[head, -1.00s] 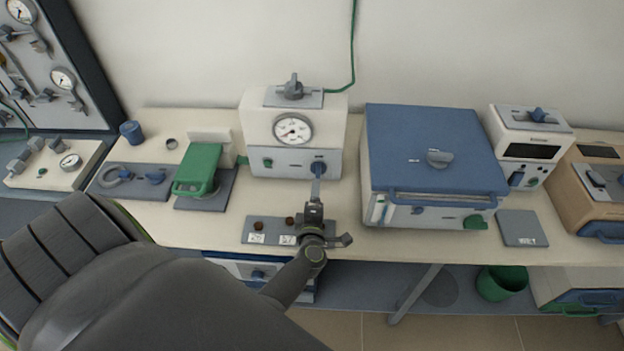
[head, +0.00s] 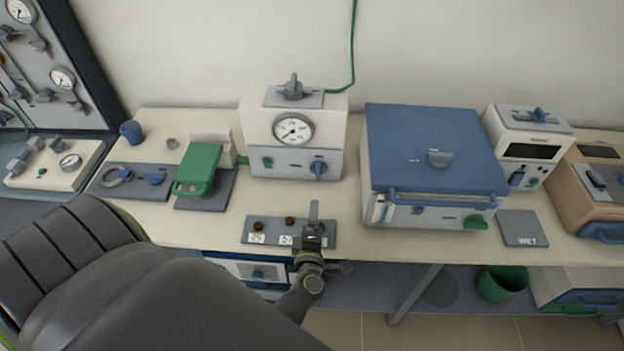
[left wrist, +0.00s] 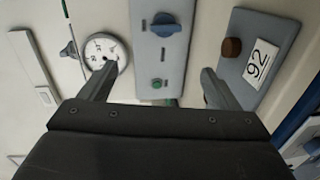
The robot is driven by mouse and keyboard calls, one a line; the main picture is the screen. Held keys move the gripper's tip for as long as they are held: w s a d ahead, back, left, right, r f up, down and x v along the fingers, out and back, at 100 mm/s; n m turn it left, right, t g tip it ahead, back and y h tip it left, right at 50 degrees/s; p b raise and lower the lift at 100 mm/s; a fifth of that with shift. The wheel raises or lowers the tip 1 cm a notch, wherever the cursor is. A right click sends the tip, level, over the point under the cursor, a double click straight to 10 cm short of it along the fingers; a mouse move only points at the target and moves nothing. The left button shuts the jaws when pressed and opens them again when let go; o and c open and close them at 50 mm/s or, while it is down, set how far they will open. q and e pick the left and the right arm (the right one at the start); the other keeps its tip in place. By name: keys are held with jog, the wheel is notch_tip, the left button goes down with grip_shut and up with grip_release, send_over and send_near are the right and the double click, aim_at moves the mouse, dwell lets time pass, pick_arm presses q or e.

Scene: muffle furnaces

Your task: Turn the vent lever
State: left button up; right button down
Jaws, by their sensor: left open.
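No part is clearly labelled as the vent lever. A grey lever knob (head: 293,88) stands on top of the white gauge box (head: 254,125), and a grey lever knob (head: 439,158) lies on the furnace's blue lid (head: 415,130). A blue knob (head: 318,168) is on the gauge box's front panel; it also shows in the left wrist view (left wrist: 166,25). My left gripper (head: 314,208) is open and empty, in front of the box and over the button plate. Its fingers (left wrist: 159,82) are apart in the left wrist view. My right gripper is out of view.
A round gauge (head: 293,129) is on the box. The button plate (head: 275,238) lies at the table's front. A green-handled device (head: 199,168) stands to the left, the blue-lidded furnace to the right. A green hose (head: 352,50) rises behind the box.

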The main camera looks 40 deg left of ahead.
pick_arm(q)
jog(key=shift+v, duration=1.15)
jog(key=shift+f, duration=0.15)
